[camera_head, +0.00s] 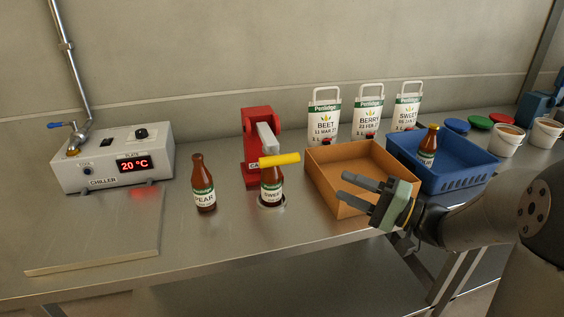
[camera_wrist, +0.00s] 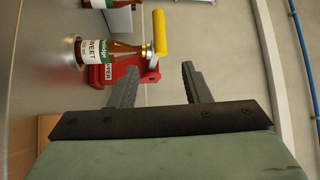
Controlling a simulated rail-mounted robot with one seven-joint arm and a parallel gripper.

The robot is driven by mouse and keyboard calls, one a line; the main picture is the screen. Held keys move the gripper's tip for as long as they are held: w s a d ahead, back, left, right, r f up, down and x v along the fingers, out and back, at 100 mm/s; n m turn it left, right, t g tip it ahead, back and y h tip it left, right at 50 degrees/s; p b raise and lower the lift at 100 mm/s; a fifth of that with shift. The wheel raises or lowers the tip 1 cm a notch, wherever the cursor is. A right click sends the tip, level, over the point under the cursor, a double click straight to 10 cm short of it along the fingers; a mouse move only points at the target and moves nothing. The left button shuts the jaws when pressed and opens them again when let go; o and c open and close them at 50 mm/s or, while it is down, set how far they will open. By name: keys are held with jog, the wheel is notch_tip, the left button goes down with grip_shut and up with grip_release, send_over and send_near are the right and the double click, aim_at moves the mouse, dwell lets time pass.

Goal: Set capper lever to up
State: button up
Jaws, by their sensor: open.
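The red capper (camera_head: 250,160) stands on the steel counter near the wall. Its grey arm slopes forward to a yellow lever handle (camera_head: 279,159), which sits level just above a brown "SWEET" bottle (camera_head: 271,190) on the capper's round base. The wrist view shows the handle (camera_wrist: 159,32), the capper (camera_wrist: 122,78) and the bottle (camera_wrist: 110,50) sideways, beyond the fingertips. My gripper (camera_head: 343,187) is open and empty, over the orange tray, right of the handle and apart from it. The fingers (camera_wrist: 160,68) point towards the capper.
An orange tray (camera_head: 325,194) lies below my gripper, with a blue crate (camera_head: 462,178) holding a yellow-capped bottle (camera_head: 428,146) beside it. A "PEAR" bottle (camera_head: 204,186) stands left of the capper, and a chiller (camera_head: 112,158) further left. Pouches (camera_head: 324,116) stand behind the tray.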

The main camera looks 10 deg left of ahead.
aim_at(287, 163)
jog(key=p+x, duration=0.2)
jog(key=x, duration=1.4)
jog(key=shift+a+f+p, duration=0.1)
jog(key=shift+a+p, duration=0.25)
jog(key=shift+c, duration=0.3)
grip_shut()
